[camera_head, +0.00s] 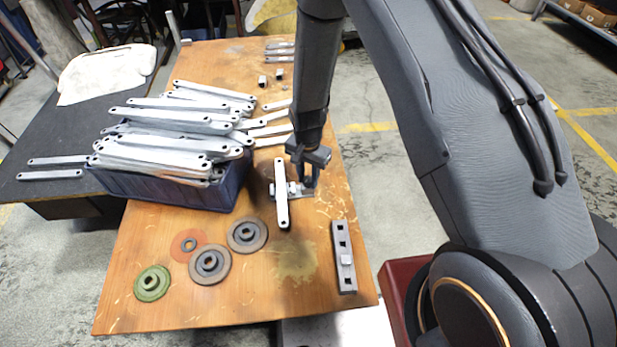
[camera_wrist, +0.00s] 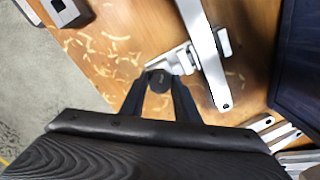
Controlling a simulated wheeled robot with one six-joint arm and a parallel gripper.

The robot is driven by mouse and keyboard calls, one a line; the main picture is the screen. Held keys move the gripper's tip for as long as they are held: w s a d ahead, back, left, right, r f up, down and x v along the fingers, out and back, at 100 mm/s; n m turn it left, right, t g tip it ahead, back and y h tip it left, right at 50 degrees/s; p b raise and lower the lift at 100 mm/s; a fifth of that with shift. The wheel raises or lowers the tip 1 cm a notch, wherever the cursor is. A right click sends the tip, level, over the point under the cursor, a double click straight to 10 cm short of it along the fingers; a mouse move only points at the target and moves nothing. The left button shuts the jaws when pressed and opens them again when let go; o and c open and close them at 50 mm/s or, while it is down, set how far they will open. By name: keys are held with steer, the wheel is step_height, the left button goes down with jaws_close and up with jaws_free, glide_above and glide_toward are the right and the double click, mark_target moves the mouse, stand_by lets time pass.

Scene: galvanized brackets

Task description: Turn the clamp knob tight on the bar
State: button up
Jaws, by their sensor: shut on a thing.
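The galvanized bar (camera_head: 281,193) lies on the wooden table and runs through the metal clamp (camera_head: 297,189). In the wrist view the bar (camera_wrist: 207,60) crosses the clamp (camera_wrist: 176,62) with its holed end toward my side. The dark round clamp knob (camera_wrist: 160,77) sits at the near end of the clamp, between my fingertips. My gripper (camera_head: 308,176) points down just right of the bar; in the wrist view its two dark fingers (camera_wrist: 160,88) are shut on the knob. The knob is mostly hidden in the head view, and how tight the clamp is cannot be seen.
A dark blue crate (camera_head: 165,191) heaped with galvanized bars stands left of the clamp. Round flanged discs (camera_head: 210,265) lie at the front left. A grey block with square holes (camera_head: 343,258) lies near the right table edge. Loose bars lie behind.

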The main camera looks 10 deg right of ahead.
steer(key=m+p, duration=0.1)
steer(key=m, duration=0.4)
steer(key=shift+r, duration=0.1)
steer(key=m, duration=0.4)
steer(key=shift+p, duration=0.4)
steer(key=o, duration=1)
steer(key=shift+c, duration=0.2)
